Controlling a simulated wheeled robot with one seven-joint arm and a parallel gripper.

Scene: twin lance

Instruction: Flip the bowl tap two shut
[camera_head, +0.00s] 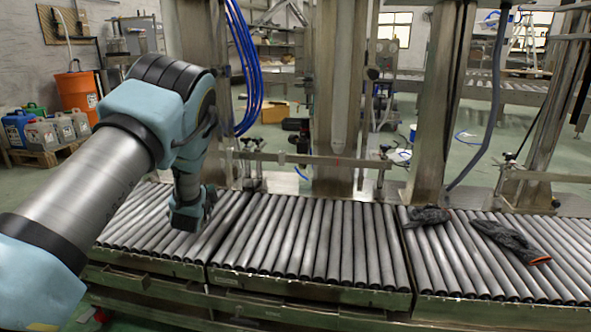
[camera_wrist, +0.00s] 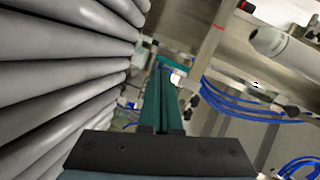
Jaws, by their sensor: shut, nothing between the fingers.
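No bowl and no tap that I can pick out as bowl tap two shows in either view. My gripper (camera_wrist: 170,72) shows in the wrist view as two teal fingers pressed together, rising from a dark mount, with nothing held between them. In the head view my arm reaches in from the left, and its wrist end hangs low over the left part of the roller conveyor (camera_head: 325,245). The fingers are hidden there behind the wrist.
Metal posts (camera_head: 338,95) and a rail stand behind the rollers. Blue hoses (camera_head: 243,70) hang beside my arm; blue cables (camera_wrist: 250,112) show in the wrist view. Two dark gloves (camera_head: 427,216) (camera_head: 510,240) lie on the right rollers. The middle rollers are clear.

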